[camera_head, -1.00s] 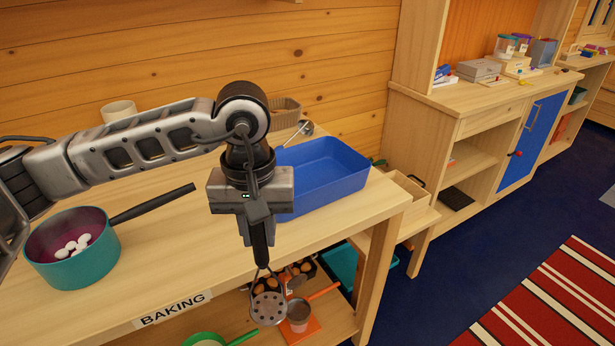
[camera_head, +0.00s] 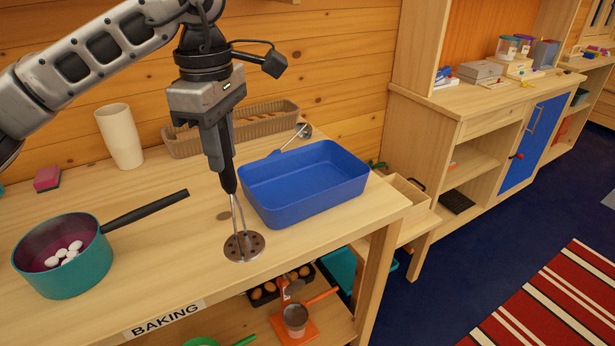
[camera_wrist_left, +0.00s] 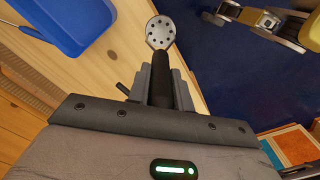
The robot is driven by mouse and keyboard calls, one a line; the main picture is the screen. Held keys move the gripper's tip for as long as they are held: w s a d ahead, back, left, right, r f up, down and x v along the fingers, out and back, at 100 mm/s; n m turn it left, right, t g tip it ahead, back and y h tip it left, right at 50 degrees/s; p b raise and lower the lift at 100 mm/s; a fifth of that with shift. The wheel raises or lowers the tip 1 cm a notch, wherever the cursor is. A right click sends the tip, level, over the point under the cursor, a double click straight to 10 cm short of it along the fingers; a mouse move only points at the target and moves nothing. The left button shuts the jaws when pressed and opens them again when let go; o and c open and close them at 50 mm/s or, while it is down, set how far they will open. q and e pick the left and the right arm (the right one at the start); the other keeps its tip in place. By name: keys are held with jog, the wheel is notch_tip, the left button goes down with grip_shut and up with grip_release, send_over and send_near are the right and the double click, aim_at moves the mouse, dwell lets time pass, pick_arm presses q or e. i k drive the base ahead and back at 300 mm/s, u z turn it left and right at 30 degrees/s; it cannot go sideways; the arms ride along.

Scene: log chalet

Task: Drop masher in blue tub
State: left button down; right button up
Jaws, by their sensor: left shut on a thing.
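The masher (camera_head: 242,246) has a black handle and a round perforated metal head. My left gripper (camera_head: 222,165) is shut on its handle and holds it upright, head down. In the head view the head shows over the table's front part, left of the blue tub; I cannot tell whether it touches the table. The masher's head also shows in the left wrist view (camera_wrist_left: 160,33), beyond the gripper (camera_wrist_left: 161,88). The blue tub (camera_head: 310,205) stands on the table and looks empty; part of it shows in the left wrist view (camera_wrist_left: 72,22). My right gripper is not in view.
A teal pot (camera_head: 82,270) with white eggs and a long black handle stands at left. A shelf below holds more items.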

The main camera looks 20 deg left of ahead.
aim_at(298, 193)
jog(key=i, duration=0.9)
